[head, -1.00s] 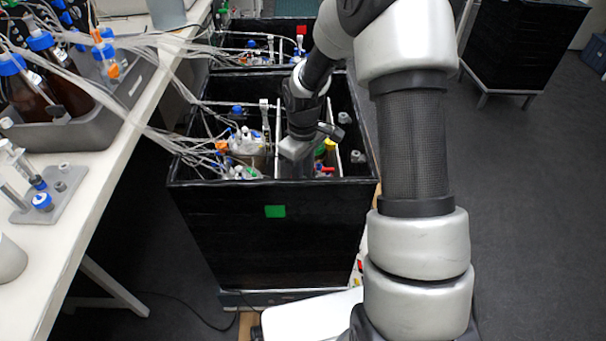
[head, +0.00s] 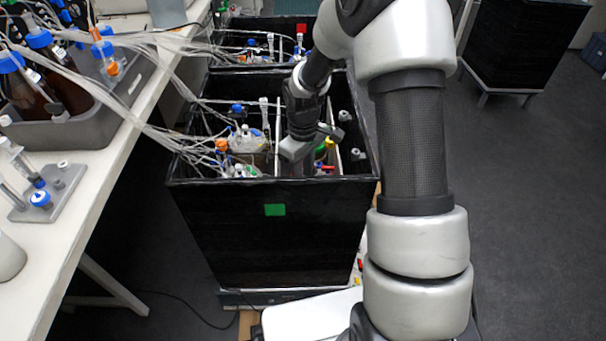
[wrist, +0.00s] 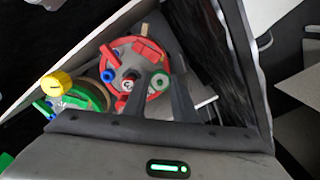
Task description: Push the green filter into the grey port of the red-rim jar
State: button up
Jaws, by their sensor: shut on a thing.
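The red-rim jar (wrist: 112,54) is seen from above in the wrist view, with several fittings on its lid. My gripper (wrist: 157,83) is over the lid's near right part, its dark fingers closed around the green filter (wrist: 161,82). The filter shows as a green ring with a pale centre. The grey port cannot be told apart clearly; I cannot tell whether the filter touches it. In the head view my gripper reaches down into the black box and its fingertips are hidden. A bit of red (head: 327,168) shows there beside it.
A green-rim jar (wrist: 92,92) with a yellow cap (wrist: 57,83) stands left of the red-rim jar. The black box's wall (head: 290,240) surrounds the jars closely. Tubes (head: 150,125) run from the bench (head: 105,185) at left into the box.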

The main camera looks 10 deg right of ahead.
jog(key=o, duration=1.2)
jog(key=shift+c, duration=0.2)
notch_tip(320, 180, up, 18)
jog(key=p, duration=0.3)
jog(key=shift+f+p, duration=0.25)
jog(key=shift+p, duration=0.15)
